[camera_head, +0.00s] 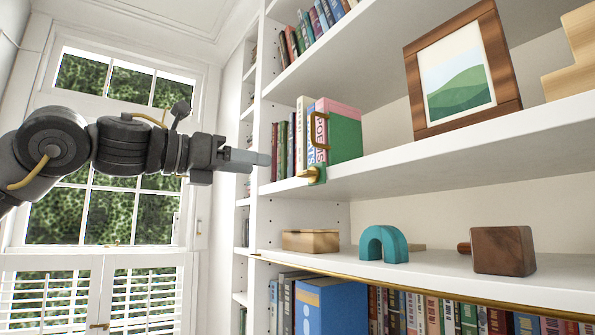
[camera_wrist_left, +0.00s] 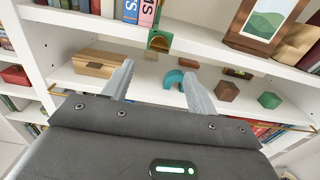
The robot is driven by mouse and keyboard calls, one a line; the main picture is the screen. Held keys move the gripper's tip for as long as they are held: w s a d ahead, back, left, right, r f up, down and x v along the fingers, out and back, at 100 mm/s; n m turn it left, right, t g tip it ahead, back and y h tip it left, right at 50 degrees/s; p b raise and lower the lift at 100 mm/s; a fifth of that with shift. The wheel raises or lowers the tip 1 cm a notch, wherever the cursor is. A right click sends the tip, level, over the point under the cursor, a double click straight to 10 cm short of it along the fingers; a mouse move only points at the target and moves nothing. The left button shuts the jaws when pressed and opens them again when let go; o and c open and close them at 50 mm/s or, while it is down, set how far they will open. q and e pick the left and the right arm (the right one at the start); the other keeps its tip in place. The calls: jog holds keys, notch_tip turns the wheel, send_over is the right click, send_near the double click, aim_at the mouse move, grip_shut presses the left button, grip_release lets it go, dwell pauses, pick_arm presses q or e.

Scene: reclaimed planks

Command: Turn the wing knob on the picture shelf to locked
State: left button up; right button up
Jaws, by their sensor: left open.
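The picture shelf (camera_head: 440,148) is a white board that carries a framed landscape picture (camera_head: 462,72). On its front edge, below the books, a brass wing knob (camera_head: 308,172) sticks out from a green plate. In the left wrist view the knob (camera_wrist_left: 158,42) shows small, beyond and above the space between my fingers; its exact turn angle is hard to read. My left gripper (camera_head: 262,158) is open and empty, left of the knob and apart from it. Its two fingers also show in the left wrist view (camera_wrist_left: 160,82). My right gripper is not in view.
A brass loop (camera_head: 318,130) rises above the knob, before upright books (camera_head: 345,138). The shelf below holds a wooden box (camera_head: 311,241), a teal arch (camera_head: 384,244) and a brown block (camera_head: 503,251). A brass rail (camera_head: 420,286) runs along its front. A window stands left.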

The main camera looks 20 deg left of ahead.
aim_at(301, 172)
pick_arm(q)
jog(key=p+x, duration=0.4)
jog(key=x, duration=0.6)
jog(key=shift+w, duration=0.3)
jog(key=c, duration=1)
jog(key=shift+d, duration=0.1)
